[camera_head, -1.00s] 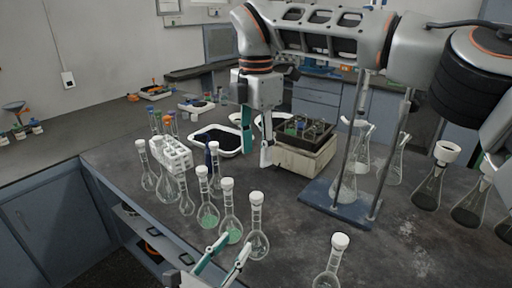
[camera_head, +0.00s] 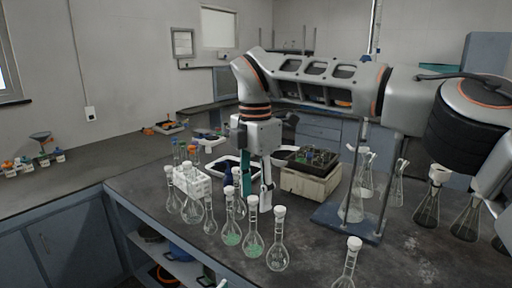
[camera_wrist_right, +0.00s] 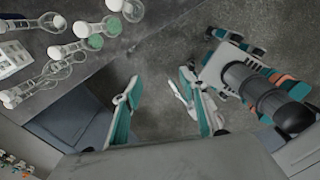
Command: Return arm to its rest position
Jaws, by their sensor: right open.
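My right gripper (camera_head: 255,198) points down from the arm that reaches across the head view. It appears behind the stoppered flasks and left of the sieve shaker (camera_head: 310,184). Its two teal and grey fingers are apart, with nothing between them. They also show apart in the right wrist view (camera_wrist_right: 160,105), with floor between them. My left gripper (camera_wrist_right: 192,60) shows in the right wrist view, right of those fingers; its fingers look spread and empty.
Several stoppered flasks (camera_head: 253,232) stand near the bench's front edge, beside a white tube rack (camera_head: 190,185). A blue-based stand (camera_head: 345,224) is right of the shaker, with more flasks (camera_head: 428,207) farther right.

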